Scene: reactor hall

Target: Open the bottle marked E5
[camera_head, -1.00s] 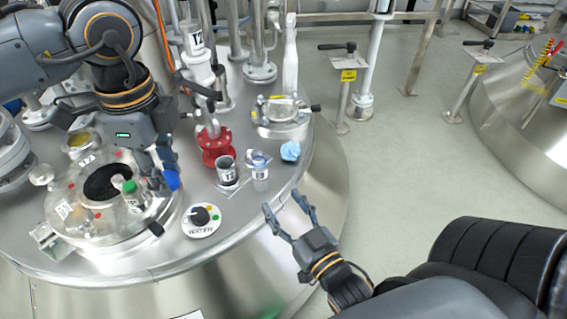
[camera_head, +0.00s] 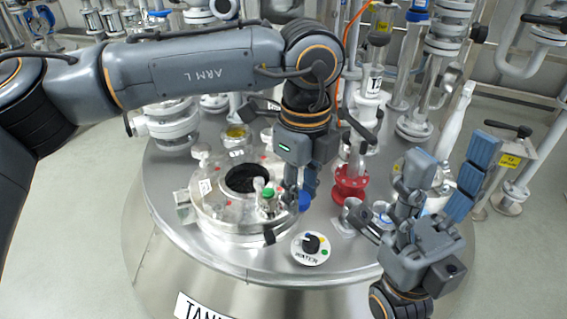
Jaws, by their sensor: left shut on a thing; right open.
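My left gripper (camera_head: 300,203) points down at the right rim of the round vessel opening. It is shut on a small blue thing (camera_head: 306,201), perhaps a bottle's cap; the fingers hide most of it. A small bottle with a green cap (camera_head: 268,193) stands just left of these fingers, on the vessel's lid. I cannot read a mark E5 on either one. My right gripper (camera_head: 446,172) is open and empty, fingers up, over the right side of the tank top.
A round WATER dial (camera_head: 311,248) sits at the tank's front. A red valve flange (camera_head: 351,184) stands behind two small beakers, one of them at its foot (camera_head: 348,217); the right gripper partly covers the other (camera_head: 381,212). Pipes crowd the back. Bare metal lies left of the dial.

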